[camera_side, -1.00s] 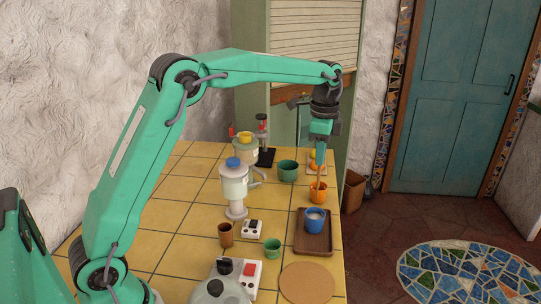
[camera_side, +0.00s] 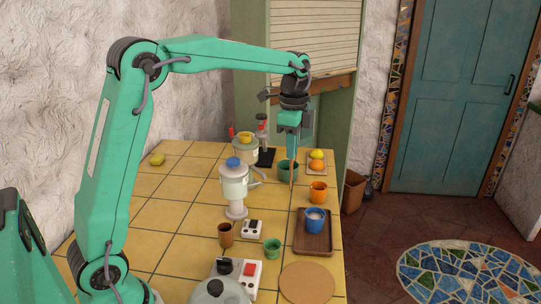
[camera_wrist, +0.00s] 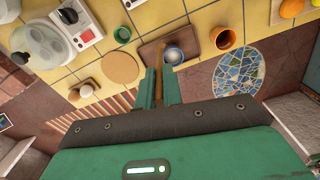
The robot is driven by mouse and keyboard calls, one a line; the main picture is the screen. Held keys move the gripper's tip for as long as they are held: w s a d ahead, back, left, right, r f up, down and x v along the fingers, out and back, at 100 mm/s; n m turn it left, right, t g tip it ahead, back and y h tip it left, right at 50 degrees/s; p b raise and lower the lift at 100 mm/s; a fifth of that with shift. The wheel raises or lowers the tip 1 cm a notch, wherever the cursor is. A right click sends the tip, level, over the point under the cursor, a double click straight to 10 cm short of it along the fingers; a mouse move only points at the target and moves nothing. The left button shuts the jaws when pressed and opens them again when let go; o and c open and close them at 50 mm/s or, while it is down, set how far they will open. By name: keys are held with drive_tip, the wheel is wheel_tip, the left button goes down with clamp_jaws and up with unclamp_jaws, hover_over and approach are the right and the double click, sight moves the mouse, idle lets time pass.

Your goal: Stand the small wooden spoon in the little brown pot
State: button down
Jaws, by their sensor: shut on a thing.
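My gripper (camera_side: 291,138) is shut on the small wooden spoon (camera_side: 292,173), which hangs nearly upright above the counter, in front of the dark green bowl in the side view. In the wrist view my gripper's fingers (camera_wrist: 160,84) close around the spoon (camera_wrist: 159,72). The little brown pot (camera_side: 226,235) stands upright on the yellow tiles, left of and nearer the camera than the spoon. I cannot make it out surely in the wrist view.
An orange cup (camera_side: 318,192) stands right of the spoon. A blue mug (camera_side: 315,220) is on a dark tray (camera_side: 314,246). A white grinder (camera_side: 235,185), a small switch box (camera_side: 252,229) and a green cup (camera_side: 272,248) stand around the pot. The dark green bowl (camera_side: 288,167) is behind.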

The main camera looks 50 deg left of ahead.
drive_tip(key=s+a, duration=0.3)
drive_tip(key=s, duration=0.5)
drive_tip(key=s+a, duration=0.3)
drive_tip(key=s, duration=0.6)
drive_tip(key=shift+s, duration=0.25)
wheel_tip(320, 180, down, 11)
idle(1.2)
drive_tip(key=shift+f, duration=0.1)
